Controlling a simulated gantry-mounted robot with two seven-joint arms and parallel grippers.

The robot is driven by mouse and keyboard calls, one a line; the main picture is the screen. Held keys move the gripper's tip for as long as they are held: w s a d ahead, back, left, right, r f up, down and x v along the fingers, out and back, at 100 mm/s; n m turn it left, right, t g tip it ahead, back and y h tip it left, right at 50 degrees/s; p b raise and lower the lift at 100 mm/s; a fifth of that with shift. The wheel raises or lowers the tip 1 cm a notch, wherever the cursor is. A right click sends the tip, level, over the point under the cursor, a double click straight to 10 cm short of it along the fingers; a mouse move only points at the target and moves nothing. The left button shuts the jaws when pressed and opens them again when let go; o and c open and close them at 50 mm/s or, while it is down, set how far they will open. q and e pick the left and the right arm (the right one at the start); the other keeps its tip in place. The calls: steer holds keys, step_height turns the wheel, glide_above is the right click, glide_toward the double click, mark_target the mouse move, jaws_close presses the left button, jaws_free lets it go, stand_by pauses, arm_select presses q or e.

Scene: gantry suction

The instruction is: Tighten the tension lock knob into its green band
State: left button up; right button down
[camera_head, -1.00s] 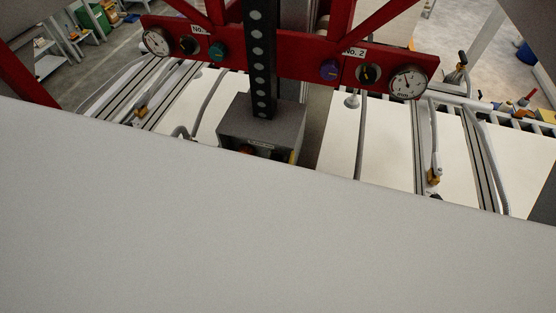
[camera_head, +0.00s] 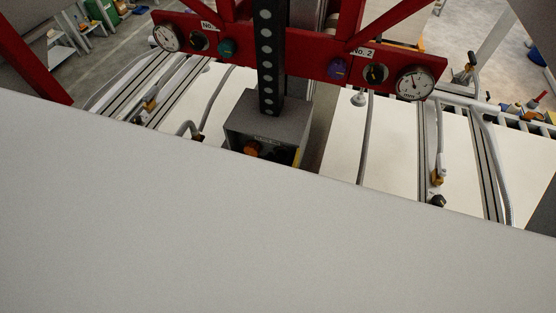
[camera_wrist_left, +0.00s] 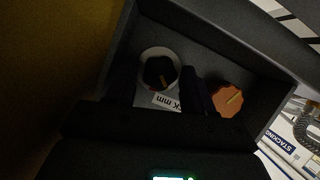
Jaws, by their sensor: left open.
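In the left wrist view a black knob (camera_wrist_left: 160,72) with a yellow mark sits inside a pale round ring. A partly hidden white label ending in "mm" (camera_wrist_left: 167,101) lies below it. An orange knob (camera_wrist_left: 227,99) with a yellow mark is to its right. My left gripper (camera_wrist_left: 158,92) is open, its dark fingers on either side of the black knob; contact cannot be told. In the head view the grey box (camera_head: 270,115) shows an orange knob (camera_head: 251,148) on its front. No green band can be made out, and no label identifies the tension lock knob. My right gripper does not show.
A red beam (camera_head: 300,55) with gauges and coloured knobs spans above the grey box. A large plain grey surface (camera_head: 250,240) hides the lower head view. White panels with rails and hoses lie on both sides.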

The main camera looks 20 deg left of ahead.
arm_select(q)
steer(key=c, duration=0.8)
steer(key=shift+d+m+y, duration=0.1)
steer(key=shift+m+y, duration=0.3)
steer(key=shift+m, duration=0.3)
steer(key=o, duration=0.8)
steer(key=v, duration=1)
steer(key=shift+s+r, duration=0.25)
steer(key=shift+s, duration=0.1)
